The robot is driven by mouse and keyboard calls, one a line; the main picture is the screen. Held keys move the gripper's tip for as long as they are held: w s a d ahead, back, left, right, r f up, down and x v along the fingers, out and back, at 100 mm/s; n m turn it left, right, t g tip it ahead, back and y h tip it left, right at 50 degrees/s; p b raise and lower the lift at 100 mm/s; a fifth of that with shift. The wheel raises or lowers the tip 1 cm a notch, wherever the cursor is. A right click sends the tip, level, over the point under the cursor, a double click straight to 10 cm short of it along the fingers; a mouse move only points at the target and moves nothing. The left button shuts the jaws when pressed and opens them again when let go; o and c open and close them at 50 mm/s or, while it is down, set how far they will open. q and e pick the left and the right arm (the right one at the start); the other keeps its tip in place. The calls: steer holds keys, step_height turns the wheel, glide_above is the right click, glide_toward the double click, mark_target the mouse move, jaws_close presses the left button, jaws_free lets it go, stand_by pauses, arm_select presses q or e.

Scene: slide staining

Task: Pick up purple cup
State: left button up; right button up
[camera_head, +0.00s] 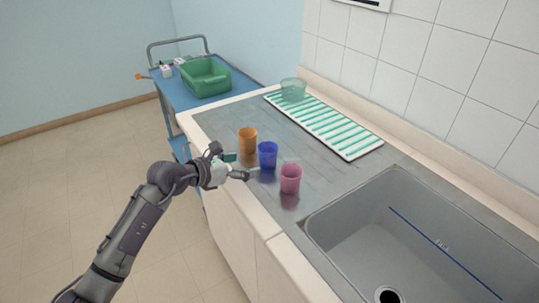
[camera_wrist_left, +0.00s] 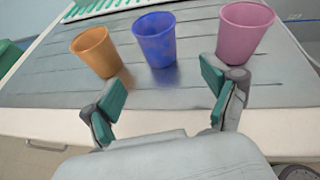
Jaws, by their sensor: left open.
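Three cups stand upright in a row on the grey counter: an orange cup (camera_head: 247,140), a blue-violet cup (camera_head: 268,155) in the middle, and a pink-mauve cup (camera_head: 290,179). No cup is plainly purple; the middle and pink ones come closest. My left gripper (camera_head: 240,166) is open and empty at the counter's front edge, just left of the middle cup. In the left wrist view, its fingers (camera_wrist_left: 163,88) are spread, with the blue-violet cup (camera_wrist_left: 155,40) ahead between them, apart from both. The orange cup (camera_wrist_left: 97,52) is beyond the left finger, the pink cup (camera_wrist_left: 245,33) beyond the right.
A sink (camera_head: 350,235) lies right of the cups. A white rack with green stripes (camera_head: 345,135) and a clear greenish bowl (camera_head: 293,90) are at the back. A blue cart (camera_head: 183,97) with a green bin (camera_head: 206,78) stands at the far left. The counter between cups and rack is clear.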

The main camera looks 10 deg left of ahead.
mark_target(261, 158)
arm_select(q)
steer(key=x, duration=0.4)
steer(key=shift+w+d+p, duration=0.3)
steer(key=shift+w, duration=0.1)
steer(key=x, duration=0.3)
steer(key=shift+w+d+r+p, duration=0.25)
steer(key=shift+w+d+p, duration=0.05)
steer(key=shift+w, duration=0.05)
steer(key=shift+w+d+f, duration=0.2)
steer(key=shift+w+d, duration=0.05)
steer(key=shift+w, duration=0.15)
steer(key=shift+s+a, duration=0.1)
steer(key=c, duration=1.3)
